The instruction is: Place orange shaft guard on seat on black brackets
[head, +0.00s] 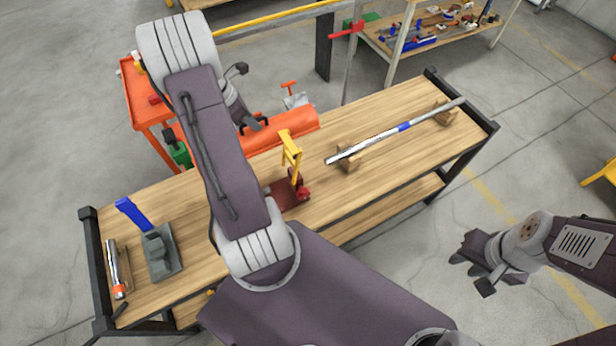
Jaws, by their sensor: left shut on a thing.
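The orange shaft guard (292,126) is a long, rounded orange cover at the back edge of the wooden bench. My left arm reaches over the bench and hides the guard's left part. My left gripper (251,124) is at the guard's upper left side and is shut on it; its fingertips are mostly hidden by my own arm. I cannot make out the black brackets or the seat. My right gripper (468,256) hangs empty over the floor to the right of the bench; its finger gap is unclear.
An orange cart (148,105) stands behind.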

